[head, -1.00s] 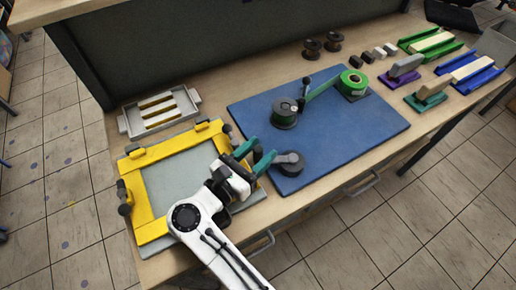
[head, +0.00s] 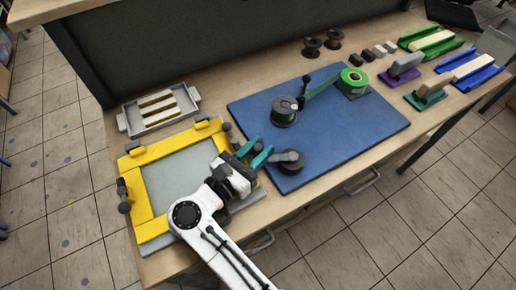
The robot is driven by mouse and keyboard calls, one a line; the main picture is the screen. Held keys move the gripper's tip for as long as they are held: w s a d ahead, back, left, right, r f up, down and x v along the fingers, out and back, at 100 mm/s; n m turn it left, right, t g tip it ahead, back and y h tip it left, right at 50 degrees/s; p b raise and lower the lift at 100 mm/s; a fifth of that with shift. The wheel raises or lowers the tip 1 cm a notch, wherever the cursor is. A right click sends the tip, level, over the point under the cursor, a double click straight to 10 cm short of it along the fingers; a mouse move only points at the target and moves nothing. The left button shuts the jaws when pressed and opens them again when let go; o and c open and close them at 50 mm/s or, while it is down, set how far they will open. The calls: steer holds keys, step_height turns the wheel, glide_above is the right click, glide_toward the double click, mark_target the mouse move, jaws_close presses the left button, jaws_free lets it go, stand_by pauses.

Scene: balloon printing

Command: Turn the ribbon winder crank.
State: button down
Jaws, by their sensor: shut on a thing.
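The ribbon winder stands on a blue board (head: 330,125). Its crank (head: 290,157) has a grey arm on a dark round base near the board's front left, with the arm reaching left toward my gripper. My gripper (head: 257,152) has teal fingers and is shut on the crank's outer end, which the fingers mostly hide. Behind it stands a dark spool (head: 285,112). A green strip of ribbon (head: 322,92) runs from this spool to a green ribbon roll (head: 353,78) at the back right.
A yellow printing frame (head: 150,229) lies under and left of my arm. A grey tray (head: 128,122) is behind it. Dark spools (head: 311,46), small blocks and coloured squeegees with holders (head: 431,39) fill the back right. The board's right part is clear.

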steer(key=b, duration=0.1)
steer(key=w+b, duration=0.1)
steer(key=shift+w+a+f+b, duration=0.1)
steer(key=shift+w+f+b, duration=0.05)
steer(key=shift+f+b, duration=0.15)
steer(key=shift+w+r+b, duration=0.25)
steer(key=shift+w+b, duration=0.3)
steer(key=shift+b, duration=0.1)
steer(key=c, duration=1)
jaws_free()
steer(key=b+v, duration=0.2)
steer(key=v, duration=0.9)
